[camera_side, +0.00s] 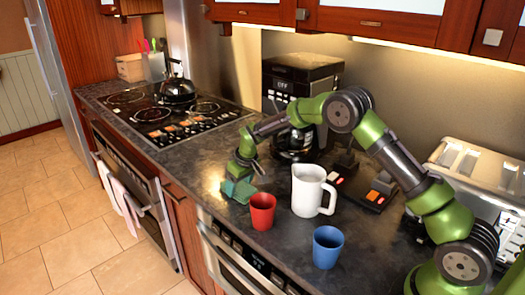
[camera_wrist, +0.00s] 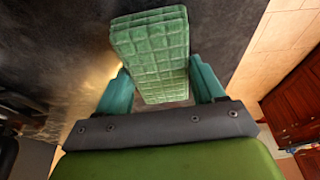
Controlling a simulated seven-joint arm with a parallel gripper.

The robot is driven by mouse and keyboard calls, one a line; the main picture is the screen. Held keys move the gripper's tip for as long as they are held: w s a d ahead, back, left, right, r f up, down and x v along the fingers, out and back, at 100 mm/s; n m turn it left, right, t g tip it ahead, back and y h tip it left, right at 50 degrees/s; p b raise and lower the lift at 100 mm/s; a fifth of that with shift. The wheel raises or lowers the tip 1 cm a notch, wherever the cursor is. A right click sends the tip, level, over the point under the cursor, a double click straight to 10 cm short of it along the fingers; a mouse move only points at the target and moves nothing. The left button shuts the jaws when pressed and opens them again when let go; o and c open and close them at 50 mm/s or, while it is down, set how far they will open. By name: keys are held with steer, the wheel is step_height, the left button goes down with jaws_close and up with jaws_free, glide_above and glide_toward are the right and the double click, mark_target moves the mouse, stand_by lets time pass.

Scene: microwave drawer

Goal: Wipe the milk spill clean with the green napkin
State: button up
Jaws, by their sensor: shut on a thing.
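The green napkin (camera_side: 243,192) is a folded, quilted cloth at the counter's front, left of the red cup. It also fills the top middle of the wrist view (camera_wrist: 150,45). My gripper (camera_side: 238,183) is shut on the napkin, with a teal finger on each side of it in the wrist view (camera_wrist: 161,84). The napkin is low, at or close to the counter top; I cannot tell whether it touches. I cannot make out a milk spill in either view; a bright patch left of the napkin in the wrist view may be only a reflection.
A red cup (camera_side: 262,211), a white pitcher (camera_side: 308,188) and a blue cup (camera_side: 328,247) stand right of the napkin on the dark counter (camera_side: 190,160). A coffee maker (camera_side: 300,75) is behind. The stove (camera_side: 150,112) with a kettle (camera_side: 177,88) lies left.

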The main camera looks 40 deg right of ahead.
mark_target(254, 194)
steer(key=shift+w, duration=3.75)
steer(key=shift+s, duration=7)
steer(key=shift+w+f, duration=0.1)
steer(key=shift+w, duration=6.9)
steer(key=shift+s, duration=0.1)
steer(key=shift+s+a, duration=0.1)
steer(key=shift+s, duration=1.15)
